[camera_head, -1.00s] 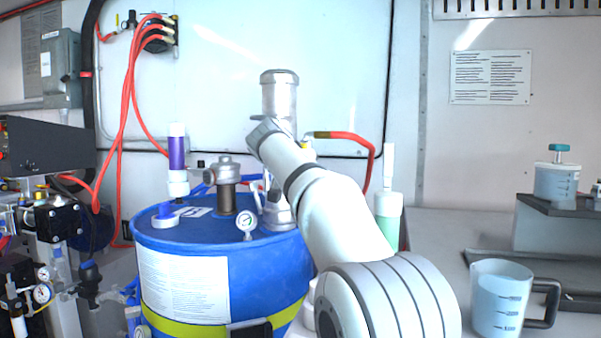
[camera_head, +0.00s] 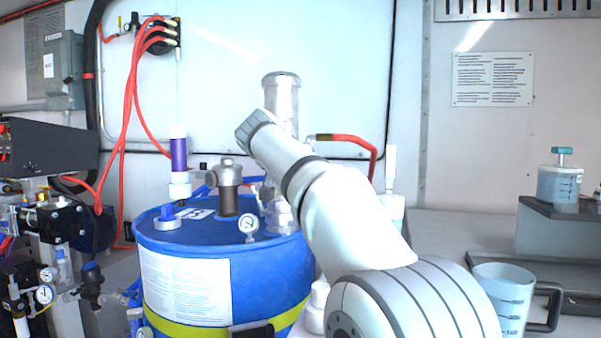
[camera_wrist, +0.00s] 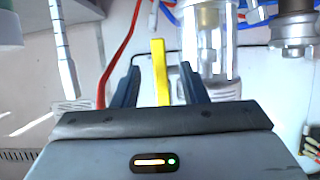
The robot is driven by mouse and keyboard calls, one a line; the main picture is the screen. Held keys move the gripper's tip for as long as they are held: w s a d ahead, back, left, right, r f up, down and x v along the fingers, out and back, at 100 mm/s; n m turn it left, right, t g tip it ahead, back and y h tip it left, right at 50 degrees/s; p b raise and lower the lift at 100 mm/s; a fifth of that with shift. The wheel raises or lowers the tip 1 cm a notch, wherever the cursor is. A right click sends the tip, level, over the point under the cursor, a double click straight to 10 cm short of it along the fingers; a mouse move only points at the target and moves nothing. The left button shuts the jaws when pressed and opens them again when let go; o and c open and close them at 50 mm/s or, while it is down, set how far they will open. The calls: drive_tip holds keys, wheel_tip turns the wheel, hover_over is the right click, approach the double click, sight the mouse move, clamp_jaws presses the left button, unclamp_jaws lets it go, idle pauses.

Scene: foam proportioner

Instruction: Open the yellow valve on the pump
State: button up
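The yellow valve handle (camera_wrist: 160,72) shows in the wrist view as a narrow upright bar. My gripper (camera_wrist: 160,84) is open, with one dark finger on each side of the handle and a visible gap on both sides. The silver pump cylinder (camera_head: 281,92) rises above the blue drum in the head view. It appears to be the clear, shiny cylinder (camera_wrist: 204,45) just right of the handle in the wrist view. In the head view my arm hides the gripper and the yellow handle.
A red hose (camera_head: 355,140) runs behind my arm. A measuring jug (camera_head: 500,290) stands on the counter at right.

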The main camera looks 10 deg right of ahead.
drive_tip(key=v, duration=0.2)
drive_tip(key=shift+s+a, duration=0.2)
drive_tip(key=shift+s, duration=0.15)
drive_tip(key=shift+r, duration=0.1)
drive_tip(key=s+d+f+n+g+y+p, duration=0.1)
drive_tip(key=s+f+n+g+y+p, duration=0.1)
drive_tip(key=s+p, duration=0.7)
drive_tip(key=s+f+n+g+y+p, duration=0.2)
drive_tip(key=s+f+g+p, duration=0.2)
drive_tip(key=s+p, duration=0.5)
drive_tip(key=s+d+f+n+g+y+p, duration=0.1)
drive_tip(key=s+f+p, duration=0.5)
drive_tip(key=s, duration=1.1)
drive_tip(key=g+y+p, duration=0.1)
drive_tip(key=g+p, duration=0.1)
drive_tip(key=p, duration=0.1)
drive_tip(key=shift+s+d+f+n+p, duration=0.2)
drive_tip(key=shift+s+d+n+p, duration=0.1)
drive_tip(key=shift+n+p, duration=0.1)
